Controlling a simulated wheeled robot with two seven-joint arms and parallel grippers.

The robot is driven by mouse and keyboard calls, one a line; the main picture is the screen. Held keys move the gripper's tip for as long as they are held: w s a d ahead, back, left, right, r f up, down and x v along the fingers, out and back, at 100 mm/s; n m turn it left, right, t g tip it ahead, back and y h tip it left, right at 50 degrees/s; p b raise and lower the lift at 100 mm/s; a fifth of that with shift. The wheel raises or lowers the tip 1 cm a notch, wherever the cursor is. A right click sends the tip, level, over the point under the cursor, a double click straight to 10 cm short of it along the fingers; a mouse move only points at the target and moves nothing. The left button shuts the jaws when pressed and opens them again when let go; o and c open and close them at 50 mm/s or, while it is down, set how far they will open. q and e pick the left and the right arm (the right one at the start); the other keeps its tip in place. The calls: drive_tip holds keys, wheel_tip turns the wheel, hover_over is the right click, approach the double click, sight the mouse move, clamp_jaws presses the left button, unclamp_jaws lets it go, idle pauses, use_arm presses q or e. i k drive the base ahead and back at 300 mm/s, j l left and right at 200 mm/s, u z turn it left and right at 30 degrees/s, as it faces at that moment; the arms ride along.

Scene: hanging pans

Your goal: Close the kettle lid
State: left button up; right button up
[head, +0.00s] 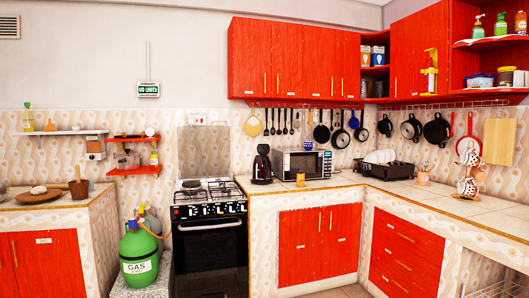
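Neither of my grippers is in view, and nothing touches the kettle.
A black stove (209,245) is left of the kettle; a microwave (303,163) is right of it. A small orange cup (300,179) sits in front of the microwave. A green gas cylinder (138,255) stands left of the stove. Red cabinets (293,58) hang above.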

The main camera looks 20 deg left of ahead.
sight(263, 150)
drive_tip(key=i+j+u, duration=0.3)
drive_tip(key=i, duration=0.15)
drive_tip(key=i+j+u, duration=0.2)
drive_tip(key=i+u, duration=0.5)
drive_tip(key=i, duration=1.45)
